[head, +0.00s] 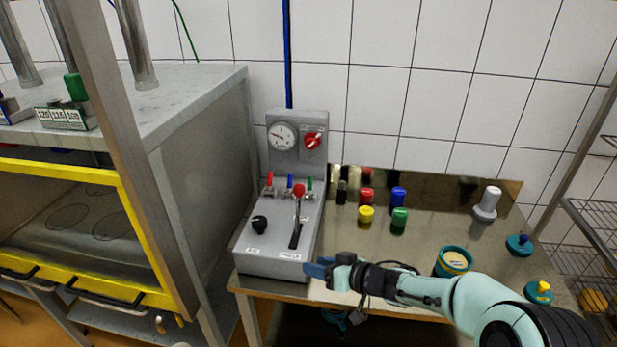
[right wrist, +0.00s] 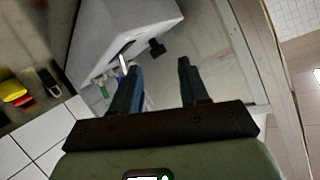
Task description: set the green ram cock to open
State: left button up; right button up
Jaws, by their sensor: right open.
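The green ram cock (head: 309,183) is a small green handle at the right end of a row of cocks on the grey control box (head: 270,262). Its handle looks upright; its exact setting is too small to tell. The blue cock (head: 290,181) and the red cock (head: 270,179) stand to its left. My right gripper (head: 318,270) is open and empty by the box's lower right front corner, well in front of the green cock. In the right wrist view its two dark fingers (right wrist: 157,82) are spread apart near the grey box. My left gripper is not in view.
A red-knobbed lever (head: 298,190) rises close beside the green cock. A gauge (head: 283,136) and red rotary knob (head: 314,141) are on the back panel. Coloured weights (head: 366,214) stand right of the box on the steel table. A yellow-framed cabinet (head: 120,190) stands left.

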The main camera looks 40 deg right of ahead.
aim_at(310, 186)
jog(key=i+l, duration=0.25)
jog(key=l, duration=0.15)
jog(key=i+l, duration=0.2)
jog(key=l, duration=0.2)
jog(key=i+l, duration=0.25)
jog(key=l, duration=0.15)
